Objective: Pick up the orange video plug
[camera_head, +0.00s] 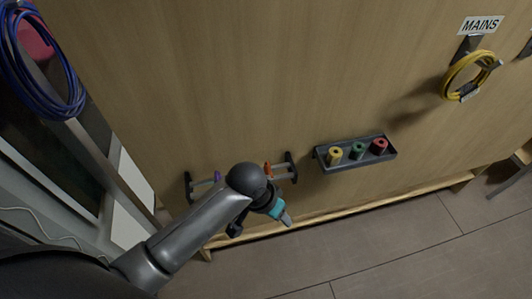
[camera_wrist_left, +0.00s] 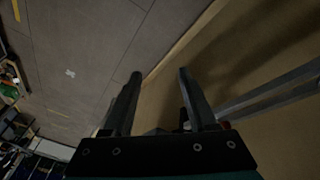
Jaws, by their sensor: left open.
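The orange video plug (camera_head: 268,169) shows in the head view on a dark bracketed rail against the wooden wall, partly covered by my left arm. My left gripper (camera_head: 286,218) is in front of the wall, below and a little right of the plug, apart from it. In the left wrist view the two open fingers (camera_wrist_left: 158,95) have nothing held between them. A small reddish-orange bit (camera_wrist_left: 184,115) shows beside the right finger; I cannot tell if it is the plug. My right gripper is not in view.
A purple plug (camera_head: 217,176) is at the rail's left part. A dark tray (camera_head: 361,160) on the wall holds yellow, green and red spools. A yellow cable coil (camera_head: 466,78) hangs under the MAINS sign. A blue cable coil (camera_head: 40,85) hangs upper left. The floor (camera_head: 400,255) is clear.

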